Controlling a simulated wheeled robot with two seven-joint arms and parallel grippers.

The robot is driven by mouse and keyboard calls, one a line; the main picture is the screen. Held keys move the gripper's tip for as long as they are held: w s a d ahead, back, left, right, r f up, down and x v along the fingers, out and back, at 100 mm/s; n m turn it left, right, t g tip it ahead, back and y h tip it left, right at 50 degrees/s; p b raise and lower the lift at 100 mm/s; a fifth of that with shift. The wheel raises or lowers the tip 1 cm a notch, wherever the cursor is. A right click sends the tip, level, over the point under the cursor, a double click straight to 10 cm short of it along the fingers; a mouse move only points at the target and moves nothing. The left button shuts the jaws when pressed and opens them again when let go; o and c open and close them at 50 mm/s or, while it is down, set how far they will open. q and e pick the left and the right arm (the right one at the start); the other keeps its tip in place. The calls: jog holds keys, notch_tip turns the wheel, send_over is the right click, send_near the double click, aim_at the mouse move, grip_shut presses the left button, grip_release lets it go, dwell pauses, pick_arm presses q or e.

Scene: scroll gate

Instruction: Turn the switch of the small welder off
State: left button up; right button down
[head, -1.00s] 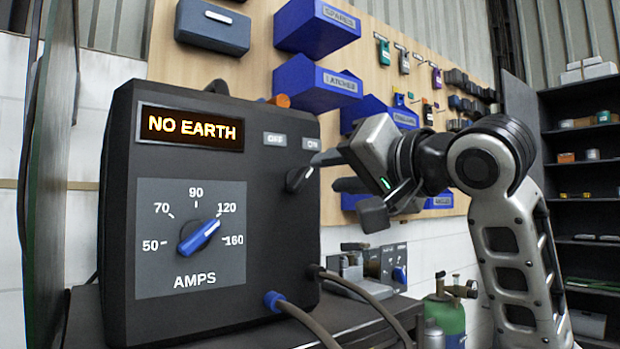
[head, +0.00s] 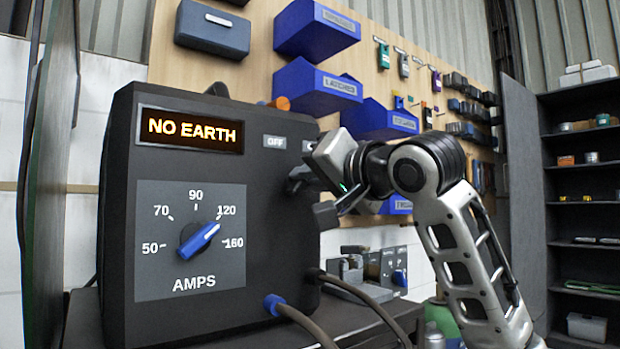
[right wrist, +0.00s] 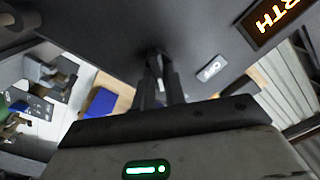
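The black welder (head: 130,310) stands at the left in the head view. Its lit display (head: 190,131) reads NO EARTH, and its blue amps knob (head: 199,241) points between 120 and 160. The switch sits below the OFF and ON labels, largely hidden by my right gripper (head: 303,178) in the head view. The right wrist view shows the switch (right wrist: 156,60) at the tips of my right fingers (right wrist: 163,90), with the OFF label (right wrist: 211,68) beside it. The fingers are close together around the switch; whether they grip it is unclear. My left gripper is out of view.
Cables (head: 300,322) come out of the welder's lower right side. Blue bins (head: 318,85) hang on the pegboard behind. A green bottle (head: 440,320) stands near my right arm, and a dark shelf (head: 580,220) is at the right.

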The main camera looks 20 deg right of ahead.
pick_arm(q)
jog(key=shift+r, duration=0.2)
pick_arm(e)
jog(key=shift+r, duration=0.1)
pick_arm(q)
jog(key=shift+p, duration=0.5)
pick_arm(e)
jog(key=shift+n, duration=0.4)
pick_arm(q)
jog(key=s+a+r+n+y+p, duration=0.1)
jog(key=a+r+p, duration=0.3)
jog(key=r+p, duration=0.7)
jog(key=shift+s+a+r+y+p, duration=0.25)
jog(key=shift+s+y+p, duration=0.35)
jog(key=shift+p, duration=1.9)
pick_arm(e)
jog(key=shift+s+a+n, duration=0.1)
jog(key=shift+a+n, duration=0.05)
jog(key=shift+n, duration=2.35)
jog(key=shift+s+a+n, duration=0.1)
jog(key=shift+a+n, duration=0.1)
jog(key=shift+n, duration=2.3)
jog(key=shift+a+n, duration=0.15)
jog(key=shift+n, duration=2.35)
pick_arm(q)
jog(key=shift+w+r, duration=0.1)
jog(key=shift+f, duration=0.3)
